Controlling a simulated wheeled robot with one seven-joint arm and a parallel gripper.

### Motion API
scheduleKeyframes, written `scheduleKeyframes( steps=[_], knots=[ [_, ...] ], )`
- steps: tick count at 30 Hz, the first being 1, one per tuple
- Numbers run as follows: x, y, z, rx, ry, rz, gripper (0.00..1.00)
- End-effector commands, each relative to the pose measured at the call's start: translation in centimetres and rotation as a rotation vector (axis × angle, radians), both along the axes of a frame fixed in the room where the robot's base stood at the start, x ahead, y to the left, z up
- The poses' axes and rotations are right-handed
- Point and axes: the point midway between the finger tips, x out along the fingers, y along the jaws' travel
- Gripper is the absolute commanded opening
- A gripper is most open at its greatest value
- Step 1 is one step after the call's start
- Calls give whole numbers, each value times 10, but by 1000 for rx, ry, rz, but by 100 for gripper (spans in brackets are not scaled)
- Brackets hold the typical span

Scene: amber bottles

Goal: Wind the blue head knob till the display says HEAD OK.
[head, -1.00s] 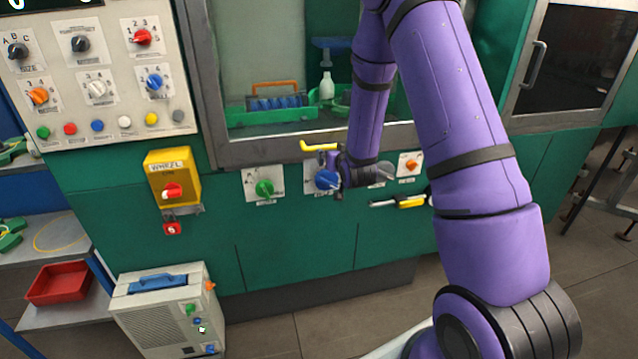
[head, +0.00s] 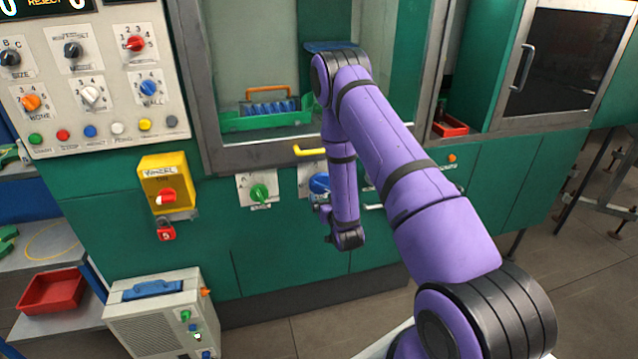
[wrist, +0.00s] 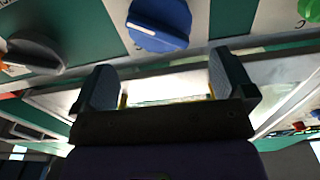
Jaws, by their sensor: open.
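The blue head knob (head: 319,184) sits on a white plate on the green machine front, partly hidden by my arm. It shows whole-faced at the top of the wrist view (wrist: 158,25), beyond my fingertips. My gripper (wrist: 165,85) is open with nothing between its fingers and stands apart from the knob. In the head view my gripper (head: 323,211) is small, just below the knob. The display (head: 45,5) is cut by the top edge; "REJECT" and zeros show, and I see no HEAD OK.
A green knob (head: 260,193) is left of the blue one, and a yellow handle (head: 310,151) sticks out above it. A grey knob (wrist: 35,52) is at the wrist view's left. A yellow box (head: 168,183) with a red switch is further left.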

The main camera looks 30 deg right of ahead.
Motion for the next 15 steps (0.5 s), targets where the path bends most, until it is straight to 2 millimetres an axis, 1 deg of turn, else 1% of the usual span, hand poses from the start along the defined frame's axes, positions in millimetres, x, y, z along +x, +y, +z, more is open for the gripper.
scheduleKeyframes(
  steps=[9, 15],
  knots=[
    [54, -15, 1, -1, -3, 0, 100],
    [80, -23, 1, -1, -2, 1, 100]
  ],
)
